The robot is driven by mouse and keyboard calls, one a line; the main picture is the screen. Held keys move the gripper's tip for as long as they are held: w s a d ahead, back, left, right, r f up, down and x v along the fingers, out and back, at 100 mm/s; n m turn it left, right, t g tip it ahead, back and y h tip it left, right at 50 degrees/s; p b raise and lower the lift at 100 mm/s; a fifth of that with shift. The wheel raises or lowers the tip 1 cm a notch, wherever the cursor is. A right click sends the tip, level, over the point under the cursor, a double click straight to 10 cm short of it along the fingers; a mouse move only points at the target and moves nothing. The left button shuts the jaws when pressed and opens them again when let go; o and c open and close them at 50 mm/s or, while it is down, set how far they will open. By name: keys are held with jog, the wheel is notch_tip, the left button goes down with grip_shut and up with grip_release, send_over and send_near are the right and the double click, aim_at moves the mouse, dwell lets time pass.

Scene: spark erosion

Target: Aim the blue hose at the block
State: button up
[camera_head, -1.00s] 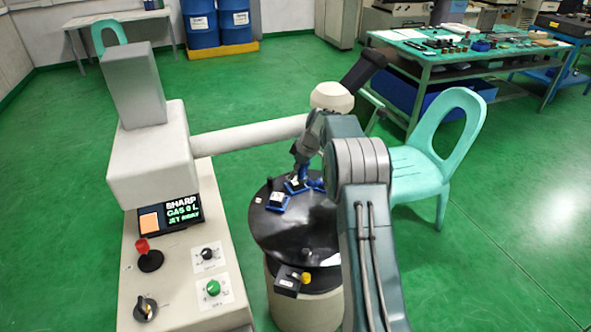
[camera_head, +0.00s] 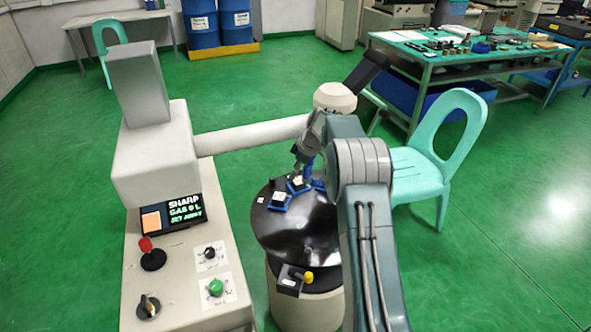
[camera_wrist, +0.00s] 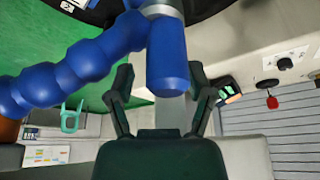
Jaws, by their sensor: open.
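The blue hose (camera_wrist: 85,62) is a chain of rounded blue segments that enters from the left in the wrist view. Its smooth blue nozzle (camera_wrist: 167,60) lies between the spread dark fingers of my gripper (camera_wrist: 165,82), with gaps at both sides. In the head view my gripper (camera_head: 303,165) is low over the far part of the black round table (camera_head: 310,230), and the hose (camera_head: 309,168) shows beside it. Small pieces on blue bases, one (camera_head: 279,201) nearer and one (camera_head: 298,185) under my gripper, lie there. I cannot tell which is the block.
A beige machine with a control panel (camera_head: 190,280) stands on the left, and its horizontal arm (camera_head: 250,136) reaches over behind the table. A black holder with a yellow knob (camera_head: 309,276) sits at the table's front. A turquoise chair (camera_head: 425,165) is close on the right.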

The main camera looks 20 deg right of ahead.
jog(key=shift+d, duration=0.2)
jog(key=v, duration=1.1)
jog(key=shift+r, duration=0.35)
